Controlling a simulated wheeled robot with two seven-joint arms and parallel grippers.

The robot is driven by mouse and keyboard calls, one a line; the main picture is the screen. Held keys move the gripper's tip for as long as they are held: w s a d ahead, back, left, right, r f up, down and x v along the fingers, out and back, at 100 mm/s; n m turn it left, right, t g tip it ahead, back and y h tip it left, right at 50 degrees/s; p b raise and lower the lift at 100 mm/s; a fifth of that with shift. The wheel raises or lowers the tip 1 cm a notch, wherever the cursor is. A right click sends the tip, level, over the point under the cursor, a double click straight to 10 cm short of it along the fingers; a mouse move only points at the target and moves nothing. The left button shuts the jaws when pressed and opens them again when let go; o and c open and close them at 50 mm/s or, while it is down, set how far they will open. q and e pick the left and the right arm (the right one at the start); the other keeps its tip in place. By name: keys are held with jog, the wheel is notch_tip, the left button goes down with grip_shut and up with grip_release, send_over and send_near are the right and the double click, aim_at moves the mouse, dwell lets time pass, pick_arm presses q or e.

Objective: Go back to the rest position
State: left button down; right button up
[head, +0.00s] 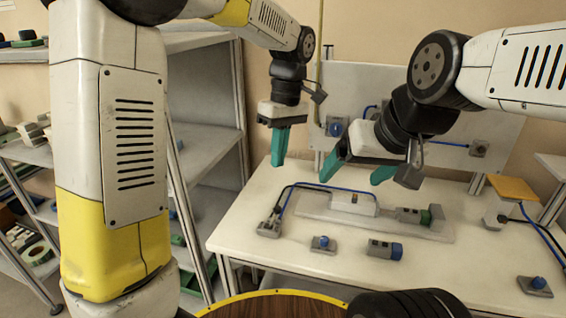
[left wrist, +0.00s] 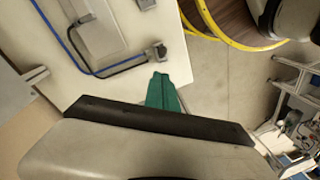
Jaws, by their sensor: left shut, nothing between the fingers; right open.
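My left gripper (head: 279,160) hangs above the left back part of the white table (head: 235,240). Its green fingers are together and hold nothing. In the left wrist view the shut left fingers (left wrist: 161,85) point at the table's edge, near a small grey connector block (left wrist: 156,52). My right gripper (head: 353,178) is above the middle of the table, over the grey base plate (head: 312,208). Its green fingers are spread apart with nothing seen between them.
The base plate carries a white box (head: 353,203) and a green-ended part (head: 412,215). A blue cable joins a grey block (head: 269,228). Small blue-topped blocks (head: 323,244) and a blue-ended cylinder (head: 384,250) lie in front.

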pick_arm(q)
jog(key=shift+r, duration=0.2)
jog(key=s+a+r+m+t+h, duration=0.1)
jog(key=s+a+r+m+t, duration=0.1)
jog(key=s+a, duration=0.5)
jog(key=s+a+r+m+t+h, duration=0.2)
jog(key=s+a+m+t, duration=0.3)
jog(key=s+a, duration=0.3)
jog(key=shift+m+h, duration=0.3)
jog(key=shift+m, duration=0.5)
dwell(1.6)
